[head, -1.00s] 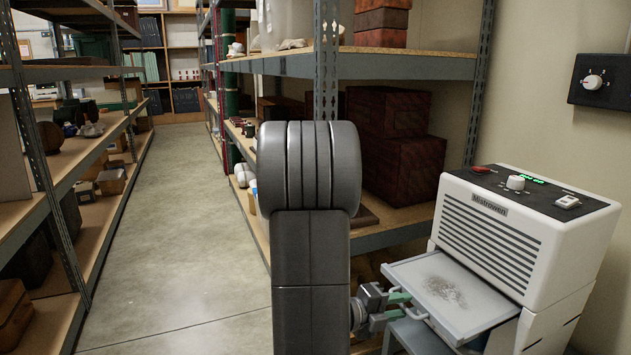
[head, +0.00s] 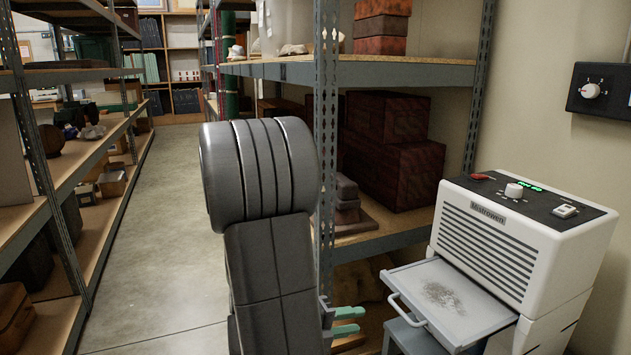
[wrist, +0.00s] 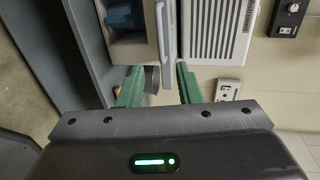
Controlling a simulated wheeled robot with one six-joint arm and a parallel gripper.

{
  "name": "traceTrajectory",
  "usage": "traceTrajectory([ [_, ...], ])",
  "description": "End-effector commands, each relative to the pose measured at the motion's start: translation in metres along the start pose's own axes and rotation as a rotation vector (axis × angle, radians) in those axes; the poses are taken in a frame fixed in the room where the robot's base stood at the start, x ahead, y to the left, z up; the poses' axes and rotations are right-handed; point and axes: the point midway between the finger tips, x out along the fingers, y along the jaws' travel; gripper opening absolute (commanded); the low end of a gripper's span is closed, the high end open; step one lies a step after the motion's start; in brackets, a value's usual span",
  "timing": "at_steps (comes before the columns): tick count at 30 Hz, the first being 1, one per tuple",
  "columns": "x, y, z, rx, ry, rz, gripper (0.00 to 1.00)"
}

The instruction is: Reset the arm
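My gripper (head: 350,321) is at the lower middle of the head view, left of the white machine (head: 495,255) and partly hidden by my arm. Its green fingers are apart with nothing between them, as the wrist view (wrist: 158,84) also shows. The machine's grey tray (head: 447,300) is pulled out, with dark grains on its surface. The tray's handle (head: 405,311) stands clear to the right of the fingertips. In the wrist view, the pale handle (wrist: 162,45) lies beyond the gap between the fingers.
A metal shelf rack (head: 400,65) with dark red boxes (head: 395,165) stands close beside my arm. Another rack (head: 70,185) lines the left side. The aisle floor (head: 170,230) between them is clear. A black dial panel (head: 597,88) is on the right wall.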

Motion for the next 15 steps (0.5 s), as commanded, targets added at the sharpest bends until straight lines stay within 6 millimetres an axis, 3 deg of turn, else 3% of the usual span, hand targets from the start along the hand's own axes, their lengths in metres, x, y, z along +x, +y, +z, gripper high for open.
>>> traceTrajectory([
  [4,-0.019,-0.001,0.0,-0.001,-0.003,0.0,0.31],
  [15,0.036,0.001,-0.001,0.001,0.004,0.0,0.31],
])
